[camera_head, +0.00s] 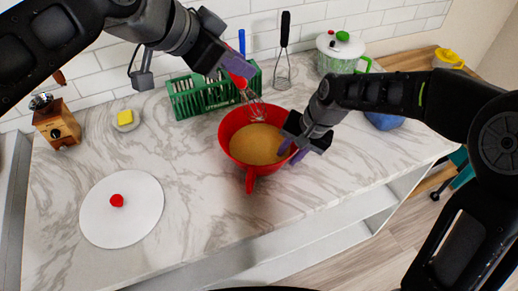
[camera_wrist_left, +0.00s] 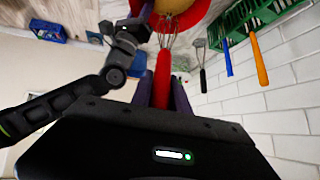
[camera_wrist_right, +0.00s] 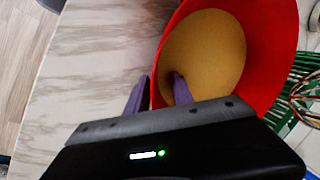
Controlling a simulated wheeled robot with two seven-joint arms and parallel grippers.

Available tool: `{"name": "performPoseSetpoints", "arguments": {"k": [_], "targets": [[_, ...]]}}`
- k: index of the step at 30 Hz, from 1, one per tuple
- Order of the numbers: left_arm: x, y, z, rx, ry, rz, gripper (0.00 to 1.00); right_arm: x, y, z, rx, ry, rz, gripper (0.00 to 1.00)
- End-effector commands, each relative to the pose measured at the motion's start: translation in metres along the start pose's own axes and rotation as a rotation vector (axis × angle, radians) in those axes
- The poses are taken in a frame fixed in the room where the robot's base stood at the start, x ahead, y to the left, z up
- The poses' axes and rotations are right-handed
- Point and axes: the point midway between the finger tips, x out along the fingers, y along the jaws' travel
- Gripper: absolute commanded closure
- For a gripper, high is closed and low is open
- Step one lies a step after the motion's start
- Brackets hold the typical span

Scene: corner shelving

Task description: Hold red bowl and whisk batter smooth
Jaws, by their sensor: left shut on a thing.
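The red bowl (camera_head: 228,128) stands on the marble counter with smooth-looking tan batter (camera_head: 258,146) inside. My left gripper (camera_head: 236,76) is shut on the red handle of a whisk (camera_head: 254,106). The whisk's wires hang down at the bowl's back part; I cannot tell whether they touch the batter. The handle shows between the fingers in the left wrist view (camera_wrist_left: 162,78). My right gripper (camera_head: 292,152) is at the bowl's right side. In the right wrist view its fingers (camera_wrist_right: 158,92) straddle the rim apart, one outside and one inside the bowl.
A white disc with a red knob (camera_head: 122,208) lies front left. A wooden grinder (camera_head: 56,122) stands far left.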

Motion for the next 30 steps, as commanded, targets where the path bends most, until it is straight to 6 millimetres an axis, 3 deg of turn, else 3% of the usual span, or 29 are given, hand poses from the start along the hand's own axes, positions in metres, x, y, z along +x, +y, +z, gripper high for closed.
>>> {"name": "performPoseSetpoints", "arguments": {"k": [12, 18, 30], "targets": [[0.0, 0.0, 0.0, 0.0, 0.0, 0.0, 1.0, -0.077, -0.001, -0.001, 0.0, 0.004, -0.004, 0.72], [0.0, 0.0, 0.0, 0.0, 0.0, 0.0, 1.0, -0.106, 0.0, -0.001, 0.0, 0.002, -0.001, 0.72], [0.0, 0.0, 0.0, 0.0, 0.0, 0.0, 1.0, -0.113, 0.0, 0.0, 0.0, 0.001, 0.0, 0.72]]}}
